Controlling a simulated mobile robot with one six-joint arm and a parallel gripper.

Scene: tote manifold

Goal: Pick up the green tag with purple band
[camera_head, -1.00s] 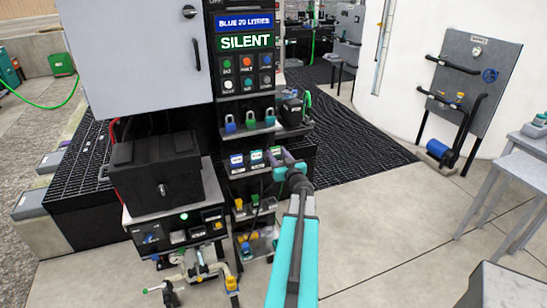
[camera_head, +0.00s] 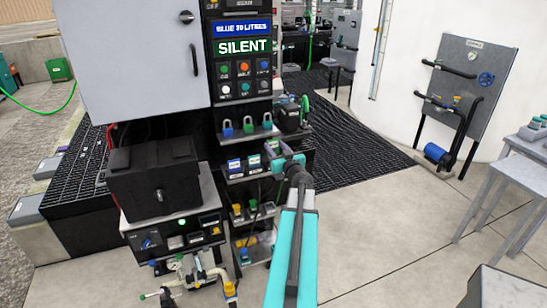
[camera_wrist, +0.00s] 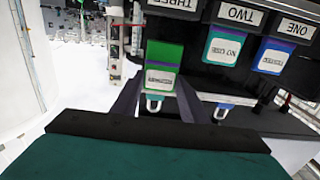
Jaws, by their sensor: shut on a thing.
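The green tag (camera_wrist: 163,58) with a white label shows in the wrist view, between the two dark fingers of my gripper (camera_wrist: 160,85). My gripper is shut on it. The tag stands a little apart from the plate marked THREE (camera_wrist: 173,5). In the head view my gripper (camera_head: 277,156) is at the right end of the tag shelf and mostly hides the tag.
A teal tag (camera_wrist: 222,48) and a blue tag (camera_wrist: 271,57) sit beside it at plates TWO and ONE. Several padlocks (camera_head: 247,126) hang on the shelf above. More coloured items (camera_head: 252,207) sit below. Floor to the right is clear (camera_head: 380,220).

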